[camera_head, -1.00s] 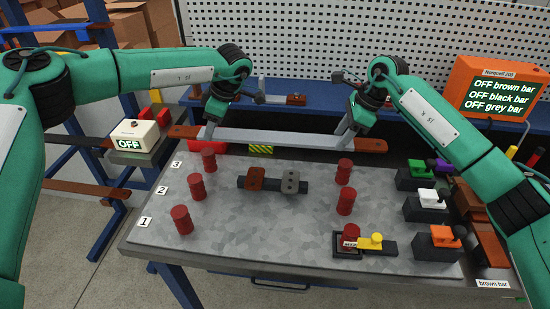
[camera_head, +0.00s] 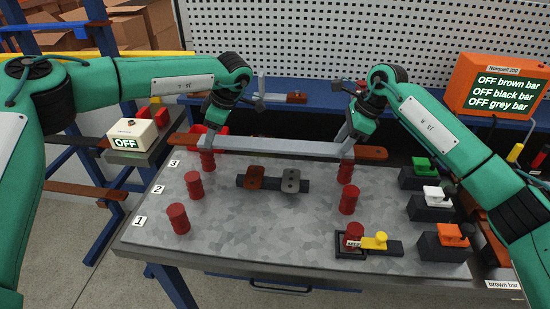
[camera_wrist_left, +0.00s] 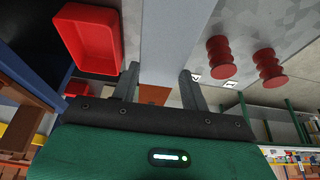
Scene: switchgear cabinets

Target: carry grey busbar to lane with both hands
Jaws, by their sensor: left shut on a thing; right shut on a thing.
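The grey busbar (camera_head: 275,146) is a long grey bar with brown ends, held roughly level across the back of the grey table plate (camera_head: 240,225). My left gripper (camera_head: 207,142) is shut on its left part, and my right gripper (camera_head: 347,147) is shut on its right part. The bar also shows between the left fingers in the left wrist view (camera_wrist_left: 172,40). Beneath it, the lane 3 posts, left (camera_head: 207,161) and right (camera_head: 346,171), are red and partly covered. Whether the bar touches them I cannot tell. The lane label 3 (camera_head: 174,163) is at the left.
Red posts of lane 2 (camera_head: 194,185) and lane 1 (camera_head: 178,218) stand nearer. A dark block with brown and grey pieces (camera_head: 272,183) lies mid-plate. Coloured switches (camera_head: 432,209) line the right. A red bin (camera_wrist_left: 92,40) lies behind the bar. A perforated panel stands behind.

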